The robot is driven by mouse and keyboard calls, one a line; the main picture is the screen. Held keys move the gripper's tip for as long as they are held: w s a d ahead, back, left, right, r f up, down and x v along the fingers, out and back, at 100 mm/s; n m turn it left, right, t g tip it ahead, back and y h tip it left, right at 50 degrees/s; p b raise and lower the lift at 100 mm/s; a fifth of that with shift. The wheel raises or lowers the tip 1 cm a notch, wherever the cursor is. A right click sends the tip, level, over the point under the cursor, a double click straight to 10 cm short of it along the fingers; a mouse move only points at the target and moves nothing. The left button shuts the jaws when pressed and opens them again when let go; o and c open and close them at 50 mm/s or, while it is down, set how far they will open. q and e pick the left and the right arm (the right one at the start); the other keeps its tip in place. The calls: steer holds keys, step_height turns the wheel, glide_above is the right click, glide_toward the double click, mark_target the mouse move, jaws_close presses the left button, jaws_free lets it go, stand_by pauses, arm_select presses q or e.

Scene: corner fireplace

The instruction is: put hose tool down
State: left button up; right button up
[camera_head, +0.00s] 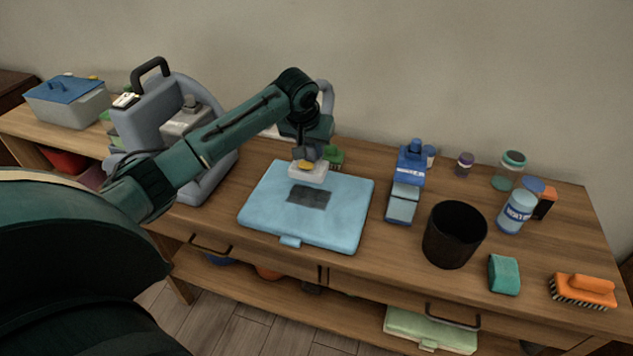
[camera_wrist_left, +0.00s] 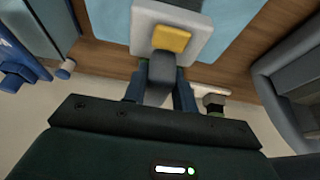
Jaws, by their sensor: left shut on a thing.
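The hose tool (camera_head: 308,173) has a pale, flat head with a yellow part on top. My left gripper (camera_head: 306,154) is shut on it and holds it over the back edge of the light blue mat or case (camera_head: 265,208), close to a dark grey patch (camera_head: 310,196). I cannot tell whether the head touches the surface. In the left wrist view, the hose tool (camera_wrist_left: 172,38) extends from between the fingers of my left gripper (camera_wrist_left: 160,92), which close around its grey handle. A grey-blue machine (camera_head: 150,115) stands left of the mat, partly behind my arm. My right gripper is not in view.
A blue-and-white bottle (camera_head: 404,190), black bin (camera_head: 454,235), green sponge (camera_head: 504,275), orange brush (camera_head: 583,290) and several jars occupy the tabletop's right side. A lidded grey box (camera_head: 68,103) stands far left. Bare wood (camera_head: 360,253) shows in front of the mat.

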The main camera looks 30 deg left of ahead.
mark_target(304, 167)
arm_select(q)
step_height(304, 167, down, 8)
steer(key=shift+r, duration=0.1)
stand_by(0.4)
steer(key=o, duration=0.9)
steer(key=shift+o, duration=0.2)
steer(key=v, duration=1.2)
steer(key=shift+s+p, duration=0.1)
steer(key=shift+p, duration=0.2)
